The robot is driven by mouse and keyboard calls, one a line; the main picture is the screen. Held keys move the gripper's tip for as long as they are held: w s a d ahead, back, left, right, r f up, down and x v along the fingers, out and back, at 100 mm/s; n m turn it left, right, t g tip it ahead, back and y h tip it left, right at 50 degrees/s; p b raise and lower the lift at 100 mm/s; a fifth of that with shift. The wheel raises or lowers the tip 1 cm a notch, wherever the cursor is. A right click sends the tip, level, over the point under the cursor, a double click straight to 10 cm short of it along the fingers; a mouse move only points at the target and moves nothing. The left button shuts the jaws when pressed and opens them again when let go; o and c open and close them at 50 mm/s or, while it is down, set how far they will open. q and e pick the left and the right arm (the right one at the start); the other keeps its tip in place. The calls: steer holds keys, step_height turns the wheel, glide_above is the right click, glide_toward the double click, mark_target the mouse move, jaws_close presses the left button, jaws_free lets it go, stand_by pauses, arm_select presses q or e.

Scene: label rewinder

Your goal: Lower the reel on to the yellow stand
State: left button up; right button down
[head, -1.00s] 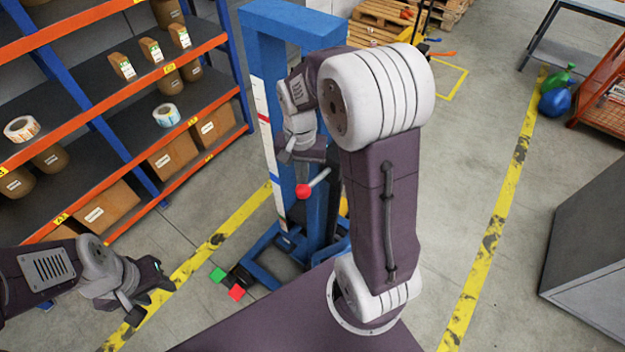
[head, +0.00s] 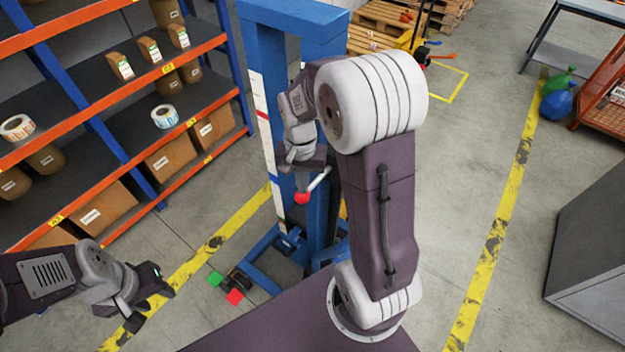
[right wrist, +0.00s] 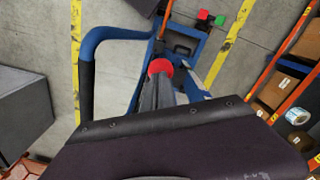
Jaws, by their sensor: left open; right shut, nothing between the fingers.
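A blue lifting frame (head: 262,80) with a tall mast stands ahead of me. A lever with a red ball knob (head: 302,198) sticks out from it; the knob also shows in the right wrist view (right wrist: 160,67). My right gripper (head: 303,180) is shut and empty, its fingertips close at the knob (right wrist: 160,80); I cannot tell whether they touch it. My left gripper (head: 158,288) is open and empty, low at the left, away from the frame. A small yellow patch (head: 343,208) shows behind my right arm; I cannot tell if it is the stand. I cannot make out the reel.
A green pedal (head: 216,278) and a red pedal (head: 235,297) lie at the frame's foot. A shelf rack (head: 90,115) with rolls and boxes fills the left. A grey cabinet (head: 590,240) stands at the right. The floor between the frame and cabinet is clear.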

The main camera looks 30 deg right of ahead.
steer(key=shift+f+b, duration=0.9)
steer(key=shift+f, duration=0.55)
steer(key=shift+r, duration=0.1)
stand_by(1.4)
step_height(320, 180, up, 9)
steer(key=p, duration=0.9)
steer(key=shift+r, duration=0.2)
steer(key=shift+f, duration=0.25)
